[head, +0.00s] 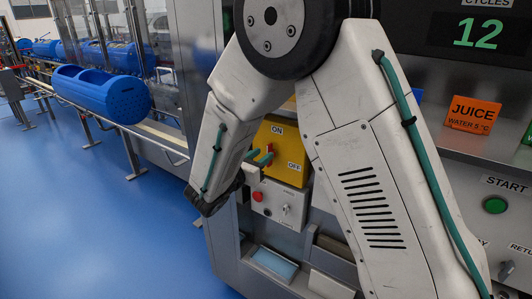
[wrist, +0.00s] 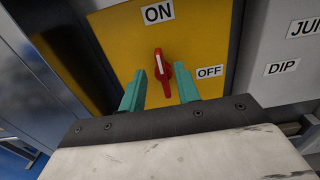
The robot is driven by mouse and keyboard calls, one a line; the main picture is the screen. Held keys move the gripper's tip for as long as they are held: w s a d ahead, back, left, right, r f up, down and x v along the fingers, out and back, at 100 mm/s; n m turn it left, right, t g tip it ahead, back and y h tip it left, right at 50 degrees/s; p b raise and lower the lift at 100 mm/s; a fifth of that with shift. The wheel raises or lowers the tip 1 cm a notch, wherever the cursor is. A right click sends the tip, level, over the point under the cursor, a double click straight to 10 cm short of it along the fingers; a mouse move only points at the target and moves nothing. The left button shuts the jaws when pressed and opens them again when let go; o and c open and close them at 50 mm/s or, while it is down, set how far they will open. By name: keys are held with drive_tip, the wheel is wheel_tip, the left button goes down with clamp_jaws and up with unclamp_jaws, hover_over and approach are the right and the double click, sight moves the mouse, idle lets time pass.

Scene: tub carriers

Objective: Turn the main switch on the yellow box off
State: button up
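The yellow box (head: 290,148) is on the machine front, left of the arm's forearm in the head view; it also fills the middle of the wrist view (wrist: 115,50). Its main switch (wrist: 163,68) is a red handle with a white line, standing nearly upright and pointing to the ON label (wrist: 158,12). The OFF label (wrist: 209,72) is to its right. My gripper (wrist: 160,74) is open, with one green finger on each side of the handle and gaps visible. I cannot tell whether the fingertips reach past the handle. In the head view my gripper (head: 260,158) partly hides the switch.
Below the box is a grey panel (head: 284,206) with a red button and a small knob. A conveyor with blue tubs (head: 105,92) runs at the left. A green START button (head: 495,205) is at the right. Blue floor at the left is open.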

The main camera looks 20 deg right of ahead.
sight(267, 151)
drive_tip(key=shift+x, duration=1.5)
clamp_jaws()
